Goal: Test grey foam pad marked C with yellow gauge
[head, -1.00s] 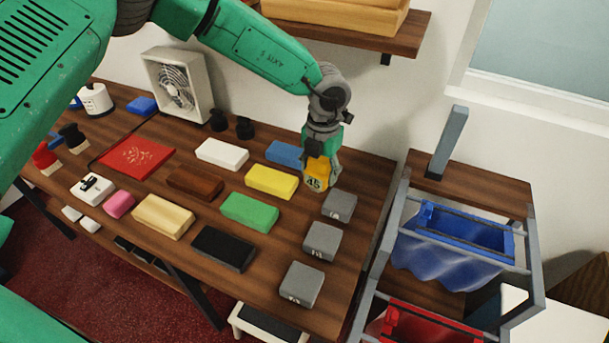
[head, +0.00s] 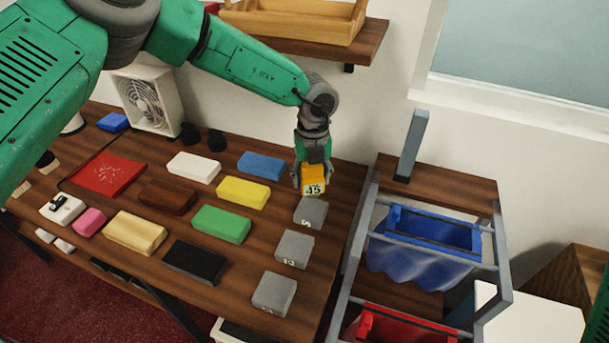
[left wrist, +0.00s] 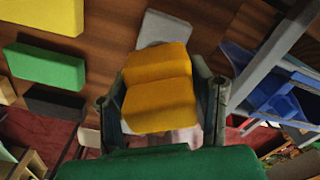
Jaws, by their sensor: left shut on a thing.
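My left gripper (head: 312,177) is shut on the yellow gauge (head: 313,181), an orange-yellow block with a pale label reading 45. In the left wrist view the gauge (left wrist: 158,88) sits between the two fingers (left wrist: 160,97). Three grey foam pads lie in a row at the table's right: a far one (head: 310,213), a middle one (head: 295,249) and a near one (head: 273,294). Their marks are too small to read surely. The gauge is just beyond or above the far pad; I cannot tell whether they touch. My right gripper is not in view.
Blue (head: 261,166), yellow (head: 243,192), green (head: 221,224) and black (head: 195,263) blocks lie left of the pads. A fan (head: 147,101) stands at the back. Right of the table is a rack with a blue bin (head: 425,262) and a red bin (head: 390,325).

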